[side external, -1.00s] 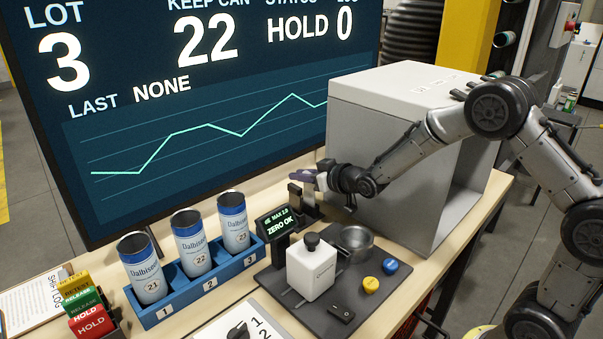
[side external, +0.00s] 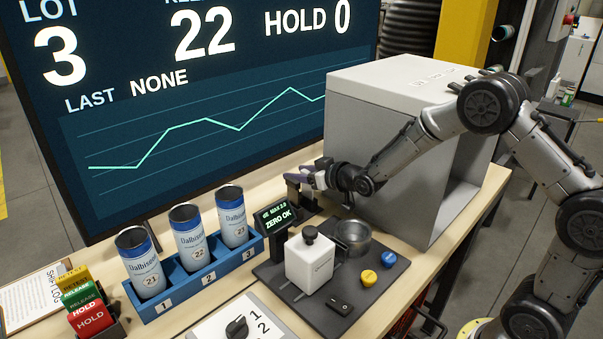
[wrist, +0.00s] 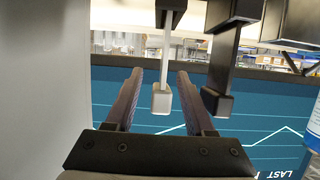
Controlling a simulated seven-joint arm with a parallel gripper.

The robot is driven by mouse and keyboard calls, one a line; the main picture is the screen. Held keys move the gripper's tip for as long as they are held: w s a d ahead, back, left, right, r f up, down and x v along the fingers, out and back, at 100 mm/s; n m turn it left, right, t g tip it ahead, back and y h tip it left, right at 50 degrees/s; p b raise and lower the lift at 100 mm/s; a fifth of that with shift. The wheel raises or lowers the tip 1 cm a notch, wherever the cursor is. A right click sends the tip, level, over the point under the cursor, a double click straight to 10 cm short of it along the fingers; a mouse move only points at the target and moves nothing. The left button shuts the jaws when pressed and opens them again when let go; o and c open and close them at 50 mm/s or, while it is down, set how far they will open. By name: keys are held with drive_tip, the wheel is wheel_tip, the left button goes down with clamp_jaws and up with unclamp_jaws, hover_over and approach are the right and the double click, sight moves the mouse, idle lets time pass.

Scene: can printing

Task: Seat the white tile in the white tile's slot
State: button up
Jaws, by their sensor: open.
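My gripper (side external: 303,178) is open at a small dark stand (side external: 305,204) behind the scale, near the grey box. In the wrist view its two purple fingers (wrist: 159,98) lie on either side of a pale block (wrist: 161,101) on a thin white stem. The block may be the white tile; I see a gap on both sides of it, so it is not clamped. A similar dark block (wrist: 217,103) on a black stem is just right of the fingers there. I cannot make out the white tile's slot.
A large grey box (side external: 390,140) stands right of my gripper. The screen (side external: 200,110) is close behind. A blue rack (side external: 205,282) with 3 cans is at left.

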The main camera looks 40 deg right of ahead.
drive_tip(key=v, duration=1.4)
drive_tip(key=shift+w, duration=0.1)
drive_tip(key=s+a+r, duration=0.1)
drive_tip(key=s+r, duration=0.2)
drive_tip(key=r, duration=0.4)
drive_tip(key=s+a+r, duration=0.2)
drive_tip(key=s+r, duration=0.1)
drive_tip(key=r, duration=0.3)
drive_tip(key=s+f+g, duration=0.4)
drive_tip(key=s, duration=0.6)
drive_tip(key=s+a+f+g, duration=0.1)
drive_tip(key=s+f+g, duration=0.3)
drive_tip(key=s, duration=0.7)
drive_tip(key=shift+f, duration=0.15)
